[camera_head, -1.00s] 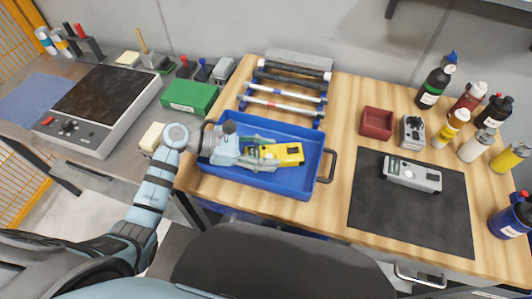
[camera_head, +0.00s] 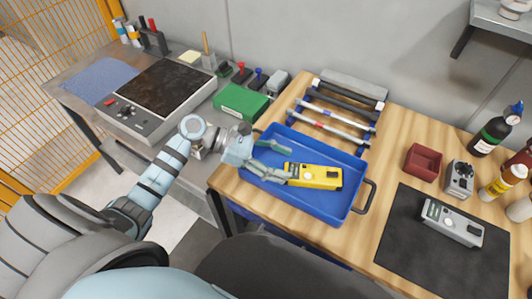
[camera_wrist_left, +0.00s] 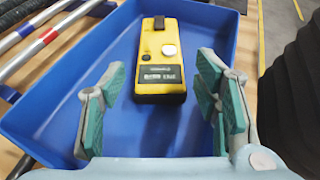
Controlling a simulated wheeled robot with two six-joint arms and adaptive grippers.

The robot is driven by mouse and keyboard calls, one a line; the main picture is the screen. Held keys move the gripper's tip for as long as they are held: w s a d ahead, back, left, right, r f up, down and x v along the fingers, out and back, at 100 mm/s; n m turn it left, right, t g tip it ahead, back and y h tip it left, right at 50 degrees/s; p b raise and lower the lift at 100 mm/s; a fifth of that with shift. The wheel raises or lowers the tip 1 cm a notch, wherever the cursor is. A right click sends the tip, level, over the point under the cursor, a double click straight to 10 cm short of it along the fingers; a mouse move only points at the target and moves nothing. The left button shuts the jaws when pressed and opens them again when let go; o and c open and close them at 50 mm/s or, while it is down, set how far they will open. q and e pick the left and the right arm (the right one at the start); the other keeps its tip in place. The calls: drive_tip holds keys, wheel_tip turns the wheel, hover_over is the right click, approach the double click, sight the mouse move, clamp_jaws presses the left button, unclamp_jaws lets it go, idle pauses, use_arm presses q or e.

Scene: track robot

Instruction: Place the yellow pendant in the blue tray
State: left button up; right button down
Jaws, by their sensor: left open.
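The yellow pendant (camera_head: 314,175) lies in the blue tray (camera_head: 335,213) on the wooden table. In the left wrist view the yellow pendant (camera_wrist_left: 161,60) rests on the floor of the blue tray (camera_wrist_left: 60,105), with its labelled end towards my gripper. My left gripper (camera_head: 278,160) is over the left part of the tray, its fingers spread. In the left wrist view its green-padded fingertips (camera_wrist_left: 155,105) stand apart, with the pendant's near end beyond and between them; nothing is held. My right gripper is not in view.
A rack with striped rods (camera_head: 335,115) stands behind the tray. A green box (camera_head: 241,102) is to the left, near a hotplate (camera_head: 150,100). A red bin (camera_head: 423,162) and a grey device on a black mat (camera_head: 415,262) are to the right, with bottles beyond.

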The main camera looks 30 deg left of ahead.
use_arm(q)
drive_tip(key=v, duration=0.4)
drive_tip(key=shift+s+a+r, duration=0.1)
drive_tip(key=shift+a+r, duration=0.05)
drive_tip(key=shift+a, duration=0.15)
